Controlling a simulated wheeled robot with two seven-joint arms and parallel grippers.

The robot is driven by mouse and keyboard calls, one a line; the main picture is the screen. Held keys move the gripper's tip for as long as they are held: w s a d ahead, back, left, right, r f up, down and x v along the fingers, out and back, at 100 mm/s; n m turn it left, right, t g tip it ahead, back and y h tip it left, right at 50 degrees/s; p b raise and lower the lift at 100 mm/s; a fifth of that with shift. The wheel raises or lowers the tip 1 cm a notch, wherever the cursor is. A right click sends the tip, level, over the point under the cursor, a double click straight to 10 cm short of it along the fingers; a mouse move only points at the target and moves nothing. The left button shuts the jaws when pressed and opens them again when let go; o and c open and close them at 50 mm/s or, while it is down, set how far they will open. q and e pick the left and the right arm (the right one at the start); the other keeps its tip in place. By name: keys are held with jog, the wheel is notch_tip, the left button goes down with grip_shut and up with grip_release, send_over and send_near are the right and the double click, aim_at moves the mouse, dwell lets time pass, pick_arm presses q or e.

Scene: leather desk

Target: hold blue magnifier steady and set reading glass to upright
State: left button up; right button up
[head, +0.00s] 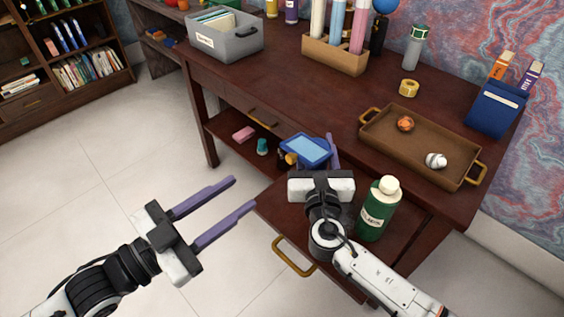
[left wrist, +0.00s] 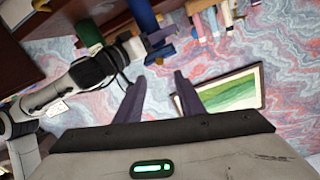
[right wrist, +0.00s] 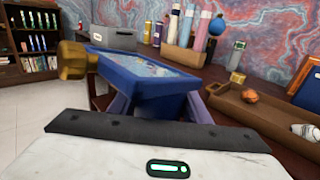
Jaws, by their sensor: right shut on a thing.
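The blue magnifier (head: 306,149) is a thick blue rectangular frame around a pale glass pane, with a brass knob (right wrist: 76,60) at its left side. My right gripper (head: 318,158) is shut on it and holds it above the desk's lower part; in the right wrist view the magnifier (right wrist: 155,102) sits between the two purple fingers. Its glass faces mostly upward, tilted. My left gripper (head: 244,192) is open and empty over the floor, left of the magnifier and apart from it. The wrist hides part of the right fingers in the head view.
A green bottle (head: 377,212) stands close to my right wrist on the pulled-out drawer or low surface. A brown tray (head: 385,140) with an orange and a silver piece lies on the desk. A grey bin (head: 238,44) stands at the back left. Floor around my left gripper is clear.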

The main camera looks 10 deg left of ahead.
aim_at(289, 160)
pick_arm(q)
jog(key=x, duration=1.2)
jog(key=shift+f, duration=0.1)
jog(key=shift+a, duration=0.1)
grip_shut()
